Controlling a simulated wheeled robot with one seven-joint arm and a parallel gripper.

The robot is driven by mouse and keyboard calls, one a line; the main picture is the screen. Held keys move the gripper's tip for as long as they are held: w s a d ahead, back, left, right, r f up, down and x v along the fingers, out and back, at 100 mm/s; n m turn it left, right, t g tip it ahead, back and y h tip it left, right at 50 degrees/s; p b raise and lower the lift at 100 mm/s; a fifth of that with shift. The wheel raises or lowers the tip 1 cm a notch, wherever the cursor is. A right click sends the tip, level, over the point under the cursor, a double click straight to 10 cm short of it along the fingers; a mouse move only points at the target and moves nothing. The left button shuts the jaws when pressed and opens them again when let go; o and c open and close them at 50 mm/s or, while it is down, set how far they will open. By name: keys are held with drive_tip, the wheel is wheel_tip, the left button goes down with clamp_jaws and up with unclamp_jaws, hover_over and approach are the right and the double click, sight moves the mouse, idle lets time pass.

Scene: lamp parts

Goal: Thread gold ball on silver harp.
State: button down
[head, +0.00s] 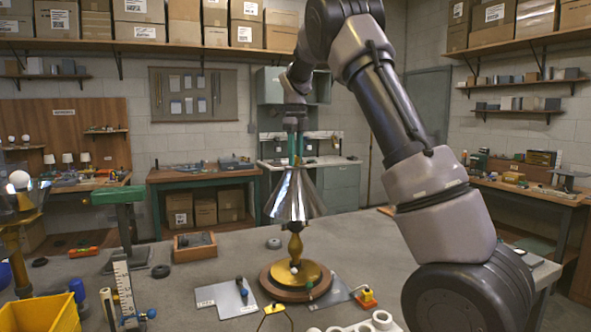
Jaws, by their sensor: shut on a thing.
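The lamp stands upright on the grey table, with a gold stem (295,246) on a round gold and brown base (296,277). A silver cone-shaped shade (294,198) sits over the stem and hides most of what is inside it. My gripper (296,160) points straight down over the top of the shade, its greenish fingers close together at the shade's tip. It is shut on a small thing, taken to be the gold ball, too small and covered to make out. The silver harp is hidden by the shade and fingers.
A grey plate (227,298) lies left of the base, a yellow-and-red block (366,297) right of it. A green stand (122,215), a ruler (125,288) and a yellow bin (45,312) are left.

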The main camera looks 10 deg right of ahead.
drive_tip(key=m, duration=0.6)
drive_tip(key=shift+s+f, duration=0.1)
drive_tip(key=shift+f, duration=0.15)
drive_tip(key=shift+m, duration=0.4)
drive_tip(key=m, duration=0.6)
drive_tip(key=shift+m, duration=0.3)
drive_tip(key=shift+a+f+m, duration=0.1)
drive_tip(key=shift+f+m, duration=0.05)
drive_tip(key=shift+m, duration=0.75)
drive_tip(key=m, duration=0.4)
drive_tip(key=shift+m, duration=0.5)
